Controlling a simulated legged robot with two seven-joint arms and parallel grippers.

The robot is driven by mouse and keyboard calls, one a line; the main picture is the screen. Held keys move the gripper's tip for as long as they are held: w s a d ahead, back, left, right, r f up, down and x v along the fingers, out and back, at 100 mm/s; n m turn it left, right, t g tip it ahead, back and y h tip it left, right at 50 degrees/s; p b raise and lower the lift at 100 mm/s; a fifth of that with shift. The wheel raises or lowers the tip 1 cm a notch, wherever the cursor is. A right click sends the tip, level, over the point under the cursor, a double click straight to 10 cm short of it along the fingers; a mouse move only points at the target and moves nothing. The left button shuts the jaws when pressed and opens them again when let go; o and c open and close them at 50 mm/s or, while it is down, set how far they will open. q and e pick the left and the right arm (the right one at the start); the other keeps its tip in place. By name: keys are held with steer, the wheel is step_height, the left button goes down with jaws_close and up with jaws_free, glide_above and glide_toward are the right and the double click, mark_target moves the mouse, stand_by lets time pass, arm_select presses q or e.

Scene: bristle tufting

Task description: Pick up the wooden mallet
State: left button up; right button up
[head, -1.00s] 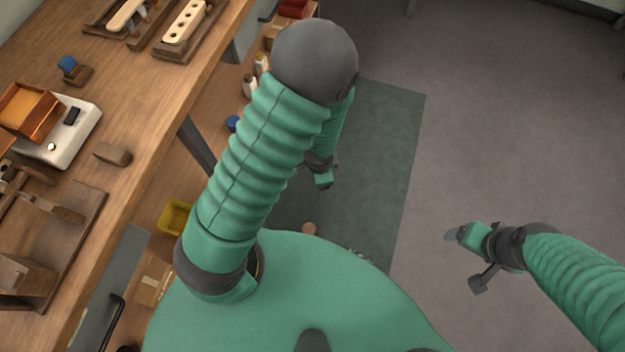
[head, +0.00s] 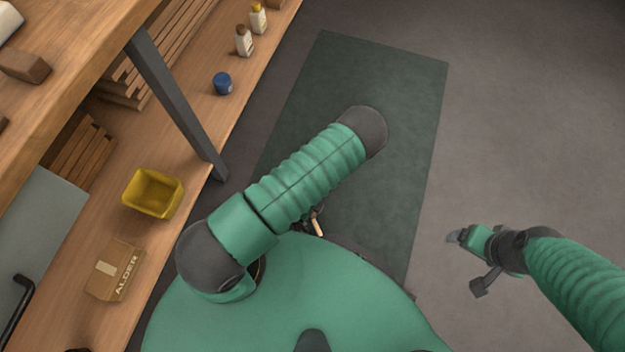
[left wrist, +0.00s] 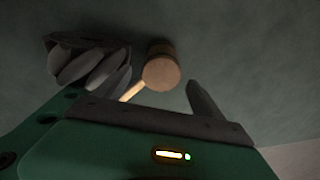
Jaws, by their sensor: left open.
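The wooden mallet (left wrist: 161,69) shows in the left wrist view, with a round tan head and a pale handle running down to the left. It lies over the dark green mat, and its head shows between the two fingers of my left gripper (left wrist: 146,84). The fingers are apart and do not visibly close on it. In the head view only a small pale piece, probably the mallet's handle (head: 318,223), shows beside my left arm; my left gripper is mostly hidden there. My right gripper (head: 467,262) hangs over the grey floor at the right, away from the mallet.
The green mat (head: 385,80) is otherwise clear. A workbench stands at the left with a grey leg (head: 175,100). Its lower shelf holds a yellow bin (head: 153,194), a cardboard box (head: 115,270), a blue jar (head: 222,83) and bottles (head: 244,41).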

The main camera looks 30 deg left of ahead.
arm_select(q)
steer(key=shift+f+b, duration=0.35)
steer(key=shift+f, duration=0.55)
steer(key=f+b, duration=0.4)
steer(key=f, duration=0.1)
steer(key=shift+w+a+b, duration=0.25)
steer(key=shift+w+b, duration=0.05)
steer(key=shift+b, duration=0.05)
steer(key=shift+r, duration=0.25)
steer(key=c, duration=1.7)
